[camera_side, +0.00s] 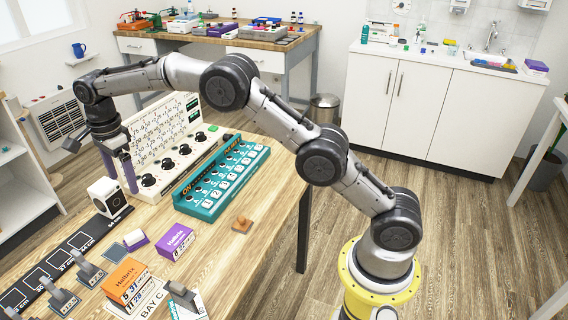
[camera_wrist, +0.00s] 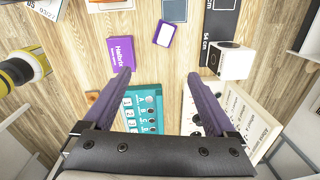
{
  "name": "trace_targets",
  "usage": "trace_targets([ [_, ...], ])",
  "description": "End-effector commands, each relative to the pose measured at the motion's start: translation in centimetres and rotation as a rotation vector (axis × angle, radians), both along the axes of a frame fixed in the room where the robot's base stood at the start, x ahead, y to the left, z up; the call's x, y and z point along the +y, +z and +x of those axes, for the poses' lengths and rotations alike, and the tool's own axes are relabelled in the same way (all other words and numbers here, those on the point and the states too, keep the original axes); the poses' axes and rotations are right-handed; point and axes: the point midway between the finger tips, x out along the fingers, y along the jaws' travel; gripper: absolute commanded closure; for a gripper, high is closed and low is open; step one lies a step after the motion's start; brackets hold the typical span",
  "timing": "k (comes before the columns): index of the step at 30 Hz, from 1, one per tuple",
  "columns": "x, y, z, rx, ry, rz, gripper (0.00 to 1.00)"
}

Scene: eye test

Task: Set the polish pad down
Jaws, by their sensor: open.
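A small purple block with a pale grey face, which looks like the polish pad (camera_side: 136,240), lies on the wooden table (camera_side: 215,262) between the black marked strip and a purple box. It also shows in the wrist view as the polish pad (camera_wrist: 164,34), lying flat, with nothing touching it. My gripper (camera_side: 123,185) is above the table near the white panel and the white cube. In the wrist view my gripper (camera_wrist: 151,76) has its two purple fingers wide apart, with nothing held between them. The polish pad lies beyond the fingertips, apart from them.
A purple Halbrix box (camera_side: 175,241) and an orange Halbrix box (camera_side: 128,281) stand near the pad. A white cube (camera_side: 108,196) stands by the black strip (camera_side: 66,258). A teal panel (camera_side: 222,180) and white knobbed panel (camera_side: 163,140) stand behind. Bare wood lies around a brown block (camera_side: 241,225).

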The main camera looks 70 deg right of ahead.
Motion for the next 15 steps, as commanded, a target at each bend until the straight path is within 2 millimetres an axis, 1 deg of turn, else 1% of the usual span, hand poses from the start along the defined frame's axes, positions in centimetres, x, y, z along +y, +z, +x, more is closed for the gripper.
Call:
trace_targets([
  [1,-0.7,2.5,-1.3,-0.023,0.063,-0.002,0.09],
  [3,-1.5,5.0,-3.1,-0.048,0.163,-0.009,0.09],
  [5,-2.2,7.0,-4.8,-0.071,0.250,-0.018,0.09],
  [6,-2.7,8.3,-6.0,-0.085,0.306,-0.024,0.09],
  [8,-3.4,10.0,-8.0,-0.108,0.390,-0.036,0.09],
  [9,-3.8,11.0,-9.4,-0.123,0.448,-0.045,0.09],
  [11,-4.4,12.4,-11.6,-0.145,0.533,-0.061,0.09],
  [12,-4.9,13.2,-13.1,-0.159,0.589,-0.073,0.09],
  [14,-5.5,14.3,-15.4,-0.180,0.674,-0.092,0.09],
  [15,-5.9,14.9,-17.0,-0.194,0.729,-0.107,0.09],
])
